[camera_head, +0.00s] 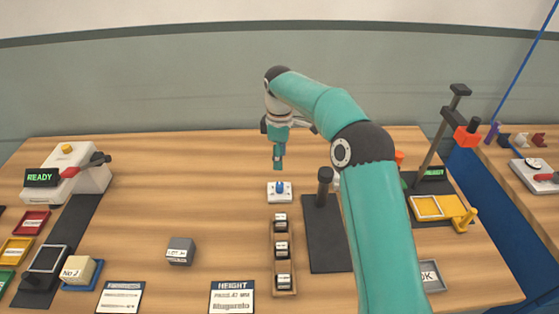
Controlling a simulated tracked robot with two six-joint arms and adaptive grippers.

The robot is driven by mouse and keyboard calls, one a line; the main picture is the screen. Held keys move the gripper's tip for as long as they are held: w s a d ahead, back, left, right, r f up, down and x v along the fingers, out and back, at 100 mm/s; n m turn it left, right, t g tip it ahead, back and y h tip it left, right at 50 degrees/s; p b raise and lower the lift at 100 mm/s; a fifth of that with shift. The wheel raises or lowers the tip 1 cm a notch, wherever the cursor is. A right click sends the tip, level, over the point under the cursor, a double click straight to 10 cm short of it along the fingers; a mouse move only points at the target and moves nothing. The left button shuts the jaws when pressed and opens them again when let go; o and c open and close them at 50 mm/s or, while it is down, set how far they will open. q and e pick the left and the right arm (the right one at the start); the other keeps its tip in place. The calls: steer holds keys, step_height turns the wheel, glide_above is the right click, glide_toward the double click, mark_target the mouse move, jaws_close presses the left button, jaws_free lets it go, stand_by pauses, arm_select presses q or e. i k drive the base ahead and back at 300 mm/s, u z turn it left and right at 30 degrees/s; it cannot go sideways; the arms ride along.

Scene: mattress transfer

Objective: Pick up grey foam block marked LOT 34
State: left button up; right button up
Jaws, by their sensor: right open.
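The grey foam block (180,251) sits on the wooden table, left of centre and toward the front. A small white label on its top reads LOT and a number too small to read surely. My right gripper (279,164) hangs pointing down over the back middle of the table, behind and to the right of the grey block and well apart from it. It is open and holds nothing that I can see. My left gripper is not in view.
A white plate with a blue knob (279,188) lies below my right gripper. A wooden rack (285,293) with several small blocks stands right of the grey block. A cream block (76,269) and two cards lie in front. A READY machine (90,177) stands back left.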

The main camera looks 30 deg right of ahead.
mark_target(181, 252)
steer(key=k, duration=1.5)
